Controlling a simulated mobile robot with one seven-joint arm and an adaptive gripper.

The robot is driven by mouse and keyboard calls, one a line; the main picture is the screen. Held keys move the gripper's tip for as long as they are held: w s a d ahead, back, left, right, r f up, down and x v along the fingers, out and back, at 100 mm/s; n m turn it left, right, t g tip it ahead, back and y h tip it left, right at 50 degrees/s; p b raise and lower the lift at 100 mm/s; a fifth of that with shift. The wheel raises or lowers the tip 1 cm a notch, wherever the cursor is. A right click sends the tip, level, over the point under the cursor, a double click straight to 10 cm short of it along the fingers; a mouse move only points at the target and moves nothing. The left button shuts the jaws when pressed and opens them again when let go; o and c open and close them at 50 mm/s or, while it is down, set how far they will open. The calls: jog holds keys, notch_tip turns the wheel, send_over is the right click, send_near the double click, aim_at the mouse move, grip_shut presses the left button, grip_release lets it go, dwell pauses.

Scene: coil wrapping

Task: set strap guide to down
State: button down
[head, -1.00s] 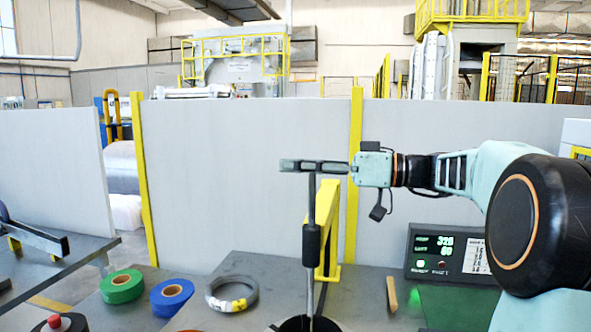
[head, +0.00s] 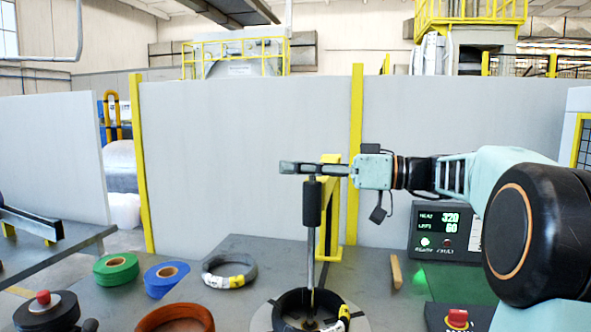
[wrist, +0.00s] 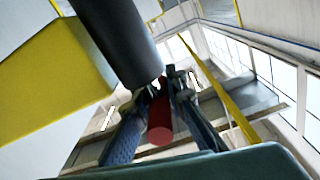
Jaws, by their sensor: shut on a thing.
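The strap guide appears to be the upright thin rod with a thick black sleeve (head: 312,203); its foot stands inside a dark coil (head: 291,301) at bottom centre. My gripper (head: 290,168) is level at the rod's top, just above the sleeve, with its fingers pointing left. In the wrist view my gripper (wrist: 165,84) has a red cylindrical piece (wrist: 159,125) between its fingers. A large dark cylinder (wrist: 112,40), likely the sleeve, lies close beyond the fingertips. The fingers are shut on the guide; the exact contact is partly hidden.
A yellow bracket (head: 329,215) stands just behind the rod. Green (head: 116,268) and blue (head: 167,279) tape rolls and a banded coil (head: 229,271) lie left. A control display (head: 443,231) and red button (head: 457,318) are right. Pale panels (head: 240,170) close the back.

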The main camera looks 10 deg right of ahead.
jog(key=shift+f, duration=0.4)
jog(key=c, duration=1.9)
grip_release()
jog(key=shift+c, duration=0.2)
jog(key=shift+r, duration=0.15)
jog(key=shift+d, duration=0.1)
jog(key=v, duration=1.2)
